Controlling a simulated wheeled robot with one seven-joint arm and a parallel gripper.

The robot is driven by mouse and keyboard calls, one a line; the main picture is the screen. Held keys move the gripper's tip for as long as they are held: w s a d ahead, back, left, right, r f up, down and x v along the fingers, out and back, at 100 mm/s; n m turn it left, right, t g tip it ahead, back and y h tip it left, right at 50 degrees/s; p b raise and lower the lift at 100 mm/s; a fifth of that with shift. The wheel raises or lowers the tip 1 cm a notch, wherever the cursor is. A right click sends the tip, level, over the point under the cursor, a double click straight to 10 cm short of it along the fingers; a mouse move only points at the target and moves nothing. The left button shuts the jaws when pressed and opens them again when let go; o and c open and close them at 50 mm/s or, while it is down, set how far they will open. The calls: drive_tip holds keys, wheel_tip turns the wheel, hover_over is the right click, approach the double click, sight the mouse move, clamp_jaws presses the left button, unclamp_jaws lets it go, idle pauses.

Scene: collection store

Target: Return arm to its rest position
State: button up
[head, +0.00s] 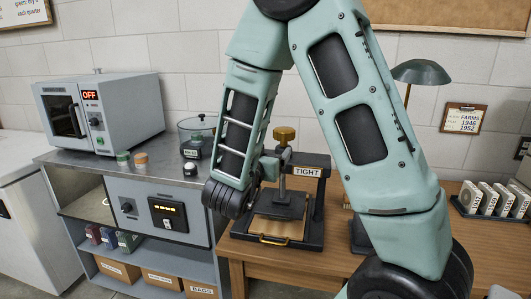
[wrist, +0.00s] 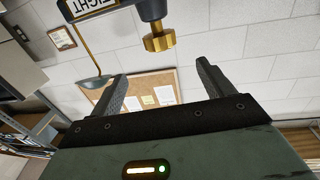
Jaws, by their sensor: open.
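My green arm crosses the middle of the head view, bent, with its forearm hanging down in front of the press. My gripper (wrist: 161,72) shows in the wrist view with its two dark fingers wide apart and nothing between them. In the head view the gripper is mostly hidden behind my arm, close to the press. The dark press (head: 318,200), labelled TIGHT, stands on the wooden table with a brass knob (head: 284,134) on top. In the wrist view the knob (wrist: 159,40) appears upside down, just beyond the fingers and apart from them.
A grey oven (head: 100,112) reading OFF, a glass jar (head: 197,132) and small jars stand on the metal counter (head: 65,157) at left. A green lamp (head: 421,72) and a rack of white packets (head: 490,202) are at right. A corkboard (wrist: 150,88) hangs behind.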

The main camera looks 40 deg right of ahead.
idle(0.3)
drive_tip(key=w+a+f+n+t+y, duration=0.25)
drive_tip(key=a+y, duration=0.35)
drive_tip(key=a, duration=0.3)
drive_tip(key=w+a+f+n+t+y, duration=0.2)
drive_tip(key=w+a+n+y, duration=0.15)
drive_tip(key=a+y, duration=0.4)
drive_tip(key=s+a+f+n+g+y, duration=0.1)
drive_tip(key=s+a+n+g+y, duration=0.2)
drive_tip(key=a, duration=0.4)
drive_tip(key=s+a+f+n+g+y, duration=0.1)
drive_tip(key=s+a+n+y, duration=0.25)
drive_tip(key=a, duration=0.45)
drive_tip(key=s+n+g+h, duration=0.3)
drive_tip(key=s+n+g, duration=0.5)
drive_tip(key=s, duration=1.3)
drive_tip(key=shift+a+f+p, duration=0.15)
drive_tip(key=shift+f+p, duration=0.1)
drive_tip(key=shift+p, duration=0.15)
